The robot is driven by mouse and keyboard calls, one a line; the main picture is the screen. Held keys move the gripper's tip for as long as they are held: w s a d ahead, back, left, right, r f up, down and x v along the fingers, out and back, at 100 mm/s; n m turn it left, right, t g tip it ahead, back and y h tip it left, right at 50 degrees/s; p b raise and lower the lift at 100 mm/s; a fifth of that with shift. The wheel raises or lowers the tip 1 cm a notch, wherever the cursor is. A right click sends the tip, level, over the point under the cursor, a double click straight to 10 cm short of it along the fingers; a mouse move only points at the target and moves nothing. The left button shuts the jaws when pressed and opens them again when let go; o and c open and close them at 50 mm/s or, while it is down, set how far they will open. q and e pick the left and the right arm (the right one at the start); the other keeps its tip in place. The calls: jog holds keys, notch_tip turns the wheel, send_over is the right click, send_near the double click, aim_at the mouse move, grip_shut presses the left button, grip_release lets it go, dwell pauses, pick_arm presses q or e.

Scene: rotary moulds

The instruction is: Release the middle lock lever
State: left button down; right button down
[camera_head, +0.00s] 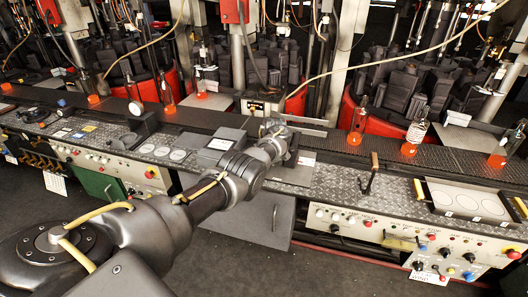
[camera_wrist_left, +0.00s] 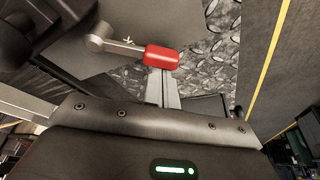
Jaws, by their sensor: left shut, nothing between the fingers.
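A lever with a red grip (camera_wrist_left: 162,58) and a grey metal arm ending in a round pivot (camera_wrist_left: 99,38) shows in the left wrist view. My left gripper (camera_wrist_left: 163,78) is shut, with its narrow fingers together and empty. Its fingertips appear right at the lower edge of the red grip; I cannot tell whether they touch it. In the head view my left arm reaches over the bench and the left gripper (camera_head: 276,128) is above the middle panel. The lever cannot be made out there, behind the arm. My right gripper is not in view.
The patterned metal bench (camera_head: 340,184) runs across, with a dark conveyor (camera_head: 330,143) carrying several orange-glowing bottles behind it. A yellow-handled tray (camera_head: 465,220) is further right. Red machines with dark moulds stand behind.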

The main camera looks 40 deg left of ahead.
pick_arm(q)
jog(key=shift+s+d+n+g, duration=0.3)
jog(key=shift+d+n, duration=0.2)
jog(key=shift+n, duration=0.4)
jog(key=shift+s+d+p, duration=0.2)
jog(key=shift+d+p, duration=0.3)
jog(key=shift+d, duration=0.75)
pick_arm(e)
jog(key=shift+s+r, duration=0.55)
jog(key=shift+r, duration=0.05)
pick_arm(q)
jog(key=shift+d+f, duration=0.15)
jog(key=shift+d, duration=0.05)
jog(key=shift+s+a, duration=0.1)
jog(key=shift+a, duration=0.35)
jog(key=a, duration=0.3)
jog(key=shift+s, duration=0.2)
jog(key=v, duration=0.3)
jog(key=shift+w+a+r+p, duration=0.25)
jog(key=shift+r+p, duration=0.1)
jog(key=shift+p, duration=0.05)
jog(key=v, duration=0.6)
jog(key=shift+w+d+r, duration=0.15)
jog(key=shift+w+r, duration=0.05)
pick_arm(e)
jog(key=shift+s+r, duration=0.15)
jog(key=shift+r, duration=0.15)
pick_arm(q)
jog(key=shift+d, duration=0.1)
